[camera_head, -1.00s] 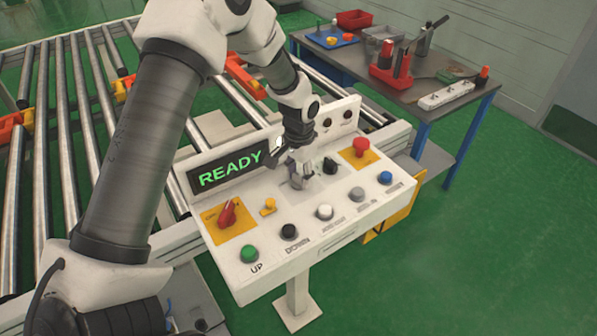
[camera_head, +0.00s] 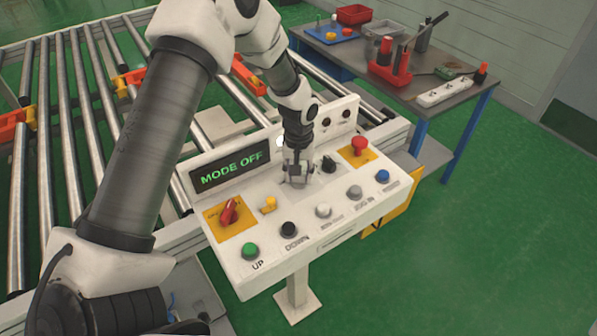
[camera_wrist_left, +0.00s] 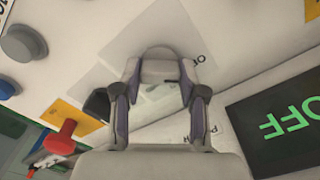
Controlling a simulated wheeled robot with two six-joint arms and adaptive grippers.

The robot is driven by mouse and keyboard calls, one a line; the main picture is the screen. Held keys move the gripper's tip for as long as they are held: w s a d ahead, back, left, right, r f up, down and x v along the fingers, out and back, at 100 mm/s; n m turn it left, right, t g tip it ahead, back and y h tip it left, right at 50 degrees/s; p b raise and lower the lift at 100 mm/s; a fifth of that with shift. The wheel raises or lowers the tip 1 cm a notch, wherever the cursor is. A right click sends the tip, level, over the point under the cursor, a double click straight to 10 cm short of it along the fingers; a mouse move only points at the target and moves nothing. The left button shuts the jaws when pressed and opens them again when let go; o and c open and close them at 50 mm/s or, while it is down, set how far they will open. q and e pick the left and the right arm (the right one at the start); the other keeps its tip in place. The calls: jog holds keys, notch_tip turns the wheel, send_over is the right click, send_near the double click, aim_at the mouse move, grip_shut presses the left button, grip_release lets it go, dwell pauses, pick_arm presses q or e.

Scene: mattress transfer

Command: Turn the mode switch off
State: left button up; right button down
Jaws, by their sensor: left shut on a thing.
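The control panel (camera_head: 300,215) stands in front of the roller conveyor, and its display (camera_head: 230,169) reads "MODE OFF" in green. My left gripper (camera_head: 295,180) reaches down onto the panel, right of the yellow knob. In the left wrist view my gripper (camera_wrist_left: 160,82) is shut on a pale switch (camera_wrist_left: 160,67), which I take for the mode switch. The fingers hide most of it in the head view. Another black knob (camera_head: 328,164) sits just right of the gripper; it also shows in the left wrist view (camera_wrist_left: 97,103). My right gripper is not in view.
The panel also bears a red rotary switch (camera_head: 229,212), a yellow knob (camera_head: 268,204), a red mushroom button (camera_head: 359,146) and a front row of push buttons, green (camera_head: 250,251) at left and blue (camera_head: 382,176) at right. A tool table (camera_head: 410,92) stands behind right.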

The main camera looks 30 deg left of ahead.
pick_arm(q)
jog(key=shift+f, duration=0.1)
dwell(0.3)
jog(key=o, duration=1.1)
jog(key=shift+o, duration=0.2)
jog(key=shift+w+f, duration=0.1)
jog(key=shift+w, duration=0.1)
notch_tip(320, 180, up, 12)
jog(key=shift+a, duration=0.1)
